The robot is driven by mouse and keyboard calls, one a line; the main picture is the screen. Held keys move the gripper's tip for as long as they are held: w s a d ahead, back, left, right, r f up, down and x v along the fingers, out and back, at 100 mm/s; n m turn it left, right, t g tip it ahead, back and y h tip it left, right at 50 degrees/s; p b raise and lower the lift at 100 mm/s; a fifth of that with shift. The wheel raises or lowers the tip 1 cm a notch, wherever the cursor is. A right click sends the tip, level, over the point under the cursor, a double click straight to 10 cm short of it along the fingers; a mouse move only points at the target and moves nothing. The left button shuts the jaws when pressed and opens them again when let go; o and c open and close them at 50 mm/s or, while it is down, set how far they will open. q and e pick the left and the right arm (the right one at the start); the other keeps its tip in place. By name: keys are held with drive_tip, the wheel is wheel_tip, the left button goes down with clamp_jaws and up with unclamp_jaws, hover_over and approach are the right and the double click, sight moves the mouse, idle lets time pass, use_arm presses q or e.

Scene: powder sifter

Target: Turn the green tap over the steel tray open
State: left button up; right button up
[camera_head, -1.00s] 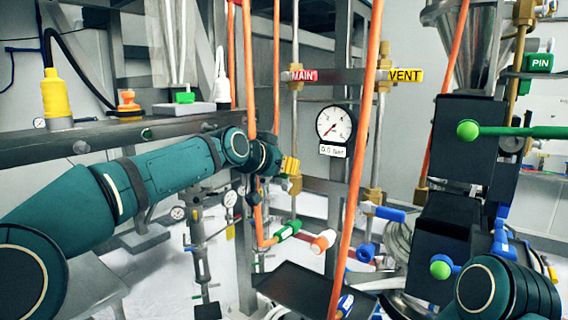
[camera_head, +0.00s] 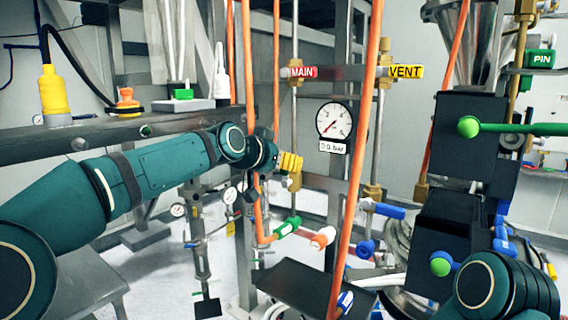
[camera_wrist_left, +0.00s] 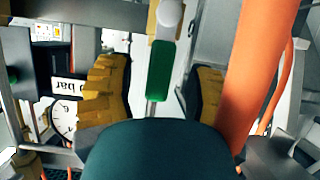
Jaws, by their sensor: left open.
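The green tap (camera_head: 287,226) is a short green lever on the pipework, left of a white and orange pipe end (camera_head: 322,238). The dark steel tray (camera_head: 300,285) lies below it. My left gripper (camera_head: 292,162) has yellow fingers and is above the tap in the head view. In the left wrist view, the green lever (camera_wrist_left: 160,70) shows between the spread, empty fingers of my left gripper (camera_wrist_left: 156,88). The lever appears beyond the fingers; the exact gap is unclear. My right arm shows at lower right, its gripper out of view.
Orange hoses (camera_head: 358,170) run down close to my left gripper, and one (camera_wrist_left: 255,70) passes right of it in the wrist view. A pressure gauge (camera_head: 334,121) and upright brass-fitted pipes stand behind. Blue-handled valves (camera_head: 388,210) sit to the right.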

use_arm(q)
drive_tip(key=v, duration=1.1)
drive_tip(key=shift+r, duration=0.1)
wheel_tip(320, 180, down, 44)
drive_tip(key=s+a+n+g+y+b, duration=0.2)
drive_tip(key=n+g+y+b, duration=0.1)
drive_tip(key=n+g+b, duration=0.15)
drive_tip(key=s+a+f+n+g+b, duration=0.2)
drive_tip(key=s+f, duration=1)
drive_tip(key=f, duration=0.1)
drive_tip(key=s+a+f+n+g+y+b, duration=0.1)
drive_tip(key=s+a+f+n+g+b, duration=0.1)
drive_tip(key=s+f, duration=1)
wheel_tip(320, 180, down, 3)
drive_tip(key=shift+s+r+n+b, duration=0.2)
drive_tip(key=shift+r+n+b, duration=0.05)
drive_tip(key=shift+n+b, duration=0.25)
